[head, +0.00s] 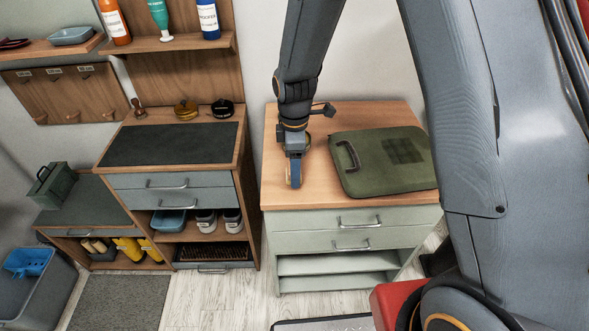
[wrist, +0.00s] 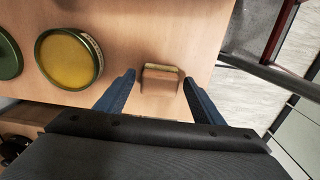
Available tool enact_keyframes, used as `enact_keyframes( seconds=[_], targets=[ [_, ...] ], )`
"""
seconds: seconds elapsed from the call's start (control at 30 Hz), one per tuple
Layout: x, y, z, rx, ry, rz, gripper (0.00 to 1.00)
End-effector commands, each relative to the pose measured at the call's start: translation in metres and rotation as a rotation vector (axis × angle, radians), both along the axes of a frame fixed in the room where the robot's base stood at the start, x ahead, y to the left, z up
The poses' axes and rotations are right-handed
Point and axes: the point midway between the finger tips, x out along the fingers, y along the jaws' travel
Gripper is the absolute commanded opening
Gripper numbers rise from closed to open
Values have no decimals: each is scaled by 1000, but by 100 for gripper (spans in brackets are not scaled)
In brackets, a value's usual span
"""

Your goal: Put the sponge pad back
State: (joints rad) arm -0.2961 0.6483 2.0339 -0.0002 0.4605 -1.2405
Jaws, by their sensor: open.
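A small tan block with a pale yellowish strip along its far edge, which looks like the sponge pad (wrist: 160,82), sits on the wooden top in the wrist view. My gripper (wrist: 159,77) is open, with one blue finger on each side of the block. Gaps show between the block and the fingers. In the head view my gripper (head: 294,183) points down at the left part of the pale green cabinet's wooden top (head: 330,198). A thin tan edge shows beside the fingers there, but the block is mostly hidden.
A yellow-topped round tin (wrist: 69,58) and a green tin (wrist: 8,55) stand left of my fingers in the wrist view. A green case (head: 378,170) lies right of my gripper. A dark-topped workbench (head: 168,145) stands left, beyond a gap.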

Motion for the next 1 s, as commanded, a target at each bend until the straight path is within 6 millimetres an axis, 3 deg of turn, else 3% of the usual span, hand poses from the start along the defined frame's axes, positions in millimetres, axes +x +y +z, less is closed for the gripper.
enact_keyframes(
  seconds=[0.6, 0.87, 1.0],
  targets=[
    [1, 0, 99, 1, -4, 0, 62],
    [0, -1, 111, 0, -1, -4, 62],
    [-10, -18, 113, 3, -7, -131, 62]
  ],
)
